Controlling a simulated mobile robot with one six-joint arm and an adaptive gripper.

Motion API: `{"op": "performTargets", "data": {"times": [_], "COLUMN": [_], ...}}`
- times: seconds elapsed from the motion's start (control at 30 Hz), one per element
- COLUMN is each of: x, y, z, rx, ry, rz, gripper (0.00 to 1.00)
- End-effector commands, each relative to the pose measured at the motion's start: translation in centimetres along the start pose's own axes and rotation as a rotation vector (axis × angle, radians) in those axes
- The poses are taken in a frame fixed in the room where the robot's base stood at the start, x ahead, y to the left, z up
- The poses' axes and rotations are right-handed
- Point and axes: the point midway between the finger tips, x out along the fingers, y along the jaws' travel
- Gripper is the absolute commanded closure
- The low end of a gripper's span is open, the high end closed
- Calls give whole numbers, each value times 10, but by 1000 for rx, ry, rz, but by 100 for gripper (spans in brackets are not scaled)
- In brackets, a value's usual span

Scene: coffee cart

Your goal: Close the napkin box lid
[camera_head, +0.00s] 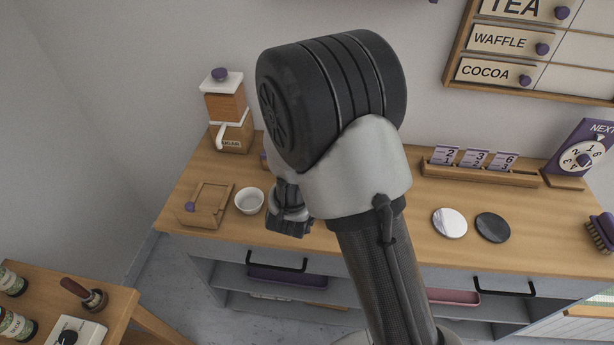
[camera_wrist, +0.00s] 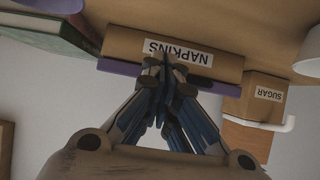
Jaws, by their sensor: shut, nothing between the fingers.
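In the wrist view, which looks upside down, the wooden napkin box (camera_wrist: 215,65) carries a white NAPKINS label. A purple strip (camera_wrist: 225,88) runs along its edge away from the counter; I cannot tell whether it is the lid or the contents. My gripper (camera_wrist: 168,68) is shut and empty, its fingertips in front of the label. I cannot tell whether they touch the box. In the head view my gripper (camera_head: 290,228) hangs low over the counter's front half, and my arm hides most or all of the napkin box. The lid's position is not clear.
On the counter (camera_head: 400,225), a wooden holder with a purple knob (camera_head: 205,205) and a white bowl (camera_head: 249,201) stand left of my gripper. The sugar dispenser (camera_head: 228,110) is behind them. Two round coasters (camera_head: 450,223) lie right of my arm.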

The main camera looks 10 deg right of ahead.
Motion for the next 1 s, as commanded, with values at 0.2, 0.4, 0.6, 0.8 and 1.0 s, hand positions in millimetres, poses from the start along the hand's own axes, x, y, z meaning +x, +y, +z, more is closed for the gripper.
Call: {"op": "performTargets", "data": {"times": [0.2, 0.4, 0.6, 0.8, 1.0], "x": [0, -1, -22, -65, -102], "y": [0, 0, -1, -2, -2], "z": [0, 0, -1, -1, -1], "rx": [0, 0, -1, -1, -1], "ry": [0, 0, 2, 3, 3], "rz": [0, 0, -3, -6, -5], "gripper": [100, 100, 100, 100, 100]}}
